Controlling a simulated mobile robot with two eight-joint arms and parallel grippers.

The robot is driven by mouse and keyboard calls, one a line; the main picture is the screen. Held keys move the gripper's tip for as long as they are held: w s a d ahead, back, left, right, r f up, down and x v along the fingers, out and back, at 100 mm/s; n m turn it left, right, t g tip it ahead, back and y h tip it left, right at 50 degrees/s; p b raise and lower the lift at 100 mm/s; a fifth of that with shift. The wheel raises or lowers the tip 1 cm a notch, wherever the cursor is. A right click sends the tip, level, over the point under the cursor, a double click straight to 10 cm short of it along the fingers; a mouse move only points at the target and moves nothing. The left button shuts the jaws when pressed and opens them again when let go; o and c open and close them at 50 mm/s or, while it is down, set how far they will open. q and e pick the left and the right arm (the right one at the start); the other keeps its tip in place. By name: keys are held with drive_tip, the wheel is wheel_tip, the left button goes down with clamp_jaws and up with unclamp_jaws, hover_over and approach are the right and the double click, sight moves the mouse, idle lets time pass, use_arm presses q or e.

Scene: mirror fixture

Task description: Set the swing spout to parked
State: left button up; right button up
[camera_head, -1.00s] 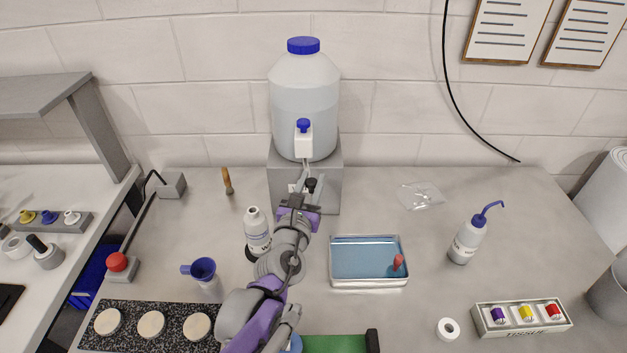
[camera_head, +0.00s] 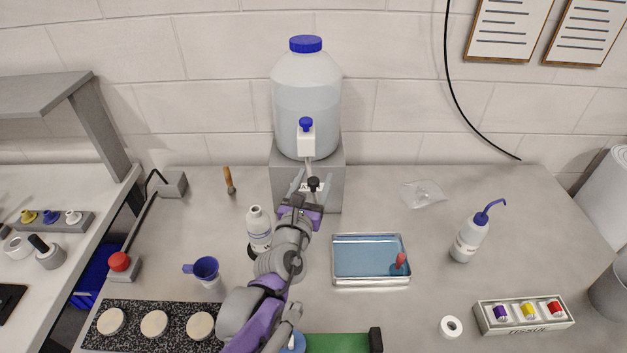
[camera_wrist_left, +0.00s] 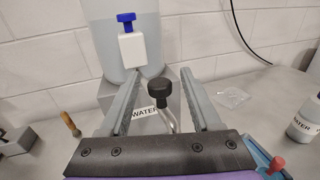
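A large translucent water carboy (camera_head: 306,95) with a blue cap stands on a grey block (camera_head: 330,160). Its white tap with a blue knob (camera_head: 306,123) faces me. Below the tap is the swing spout, a thin metal tube with a black knob (camera_head: 314,183). In the left wrist view the black knob (camera_wrist_left: 160,88) sits between the fingers, with a gap on each side. My left gripper (camera_wrist_left: 160,74) is open around it; it also shows in the head view (camera_head: 310,184). Part of the spout is hidden behind the gripper. My right gripper is not in view.
A white bottle (camera_head: 259,228) stands close left of my left arm. A blue-lined tray (camera_head: 345,283) lies to the right, a wash bottle (camera_head: 468,240) farther right. A blue funnel (camera_head: 205,268) stands at the left. The bench between tray and wash bottle is clear.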

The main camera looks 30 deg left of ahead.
use_arm(q)
drive_tip(key=b+v, duration=0.1)
drive_tip(key=v, duration=0.9)
drive_tip(key=shift+s, duration=0.4)
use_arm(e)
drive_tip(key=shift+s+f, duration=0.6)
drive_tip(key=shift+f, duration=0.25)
use_arm(q)
drive_tip(key=shift+d, duration=0.1)
drive_tip(key=shift+c, duration=0.2)
